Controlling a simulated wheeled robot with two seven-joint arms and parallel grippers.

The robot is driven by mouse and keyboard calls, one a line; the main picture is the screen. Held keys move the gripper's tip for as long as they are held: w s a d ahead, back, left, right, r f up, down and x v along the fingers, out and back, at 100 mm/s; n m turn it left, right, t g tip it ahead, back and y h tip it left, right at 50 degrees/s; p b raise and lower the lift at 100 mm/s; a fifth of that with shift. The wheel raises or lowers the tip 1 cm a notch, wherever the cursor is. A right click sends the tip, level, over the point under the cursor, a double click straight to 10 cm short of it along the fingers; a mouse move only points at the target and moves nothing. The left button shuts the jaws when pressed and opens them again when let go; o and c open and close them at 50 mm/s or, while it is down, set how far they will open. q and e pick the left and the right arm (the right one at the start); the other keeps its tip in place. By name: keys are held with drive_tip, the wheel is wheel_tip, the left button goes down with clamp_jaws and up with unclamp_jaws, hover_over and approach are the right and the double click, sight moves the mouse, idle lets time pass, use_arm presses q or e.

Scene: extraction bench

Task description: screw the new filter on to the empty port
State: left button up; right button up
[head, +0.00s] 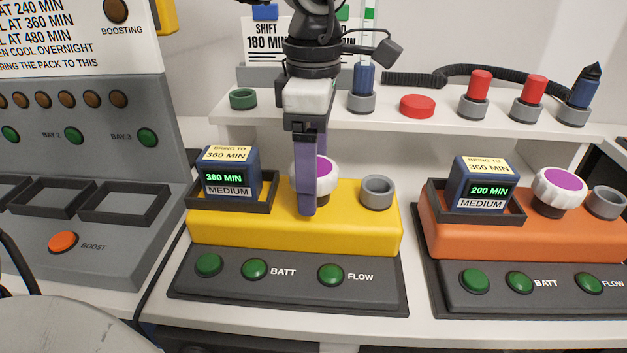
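A white ridged filter with a purple face (328,172) sits at the dark mount on the yellow unit (355,222), partly hidden by a gripper finger. My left gripper (310,185) reaches down from above. One purple finger is in front of this filter and the other seems to pass behind it. I cannot tell whether they press on it. The orange unit (455,232) carries a similar white and purple filter (560,190), tilted on a dark neck. Open grey rings stand on the yellow unit (378,192) and the orange unit (607,203). My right gripper is out of view.
Blue battery packs reading 360 MIN (228,180) and 200 MIN (485,190) stand in trays on the units. A grey charger panel (85,165) has empty bays at left.

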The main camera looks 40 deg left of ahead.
use_arm(q)
drive_tip(key=n, duration=0.2)
drive_tip(key=n+b, duration=0.1)
drive_tip(key=n, duration=0.1)
drive_tip(key=shift+f, duration=0.3)
drive_tip(key=n+b, duration=0.1)
drive_tip(key=n, duration=0.2)
drive_tip(key=shift+r, duration=0.15)
drive_tip(key=n, duration=0.3)
drive_tip(key=shift+n+b, duration=0.3)
drive_tip(key=shift+b, duration=0.1)
drive_tip(key=n, duration=0.2)
drive_tip(key=shift+n, duration=0.4)
drive_tip(key=n+b, duration=0.1)
drive_tip(key=n, duration=1)
drive_tip(key=shift+r+b, duration=0.1)
drive_tip(key=shift+b, duration=0.2)
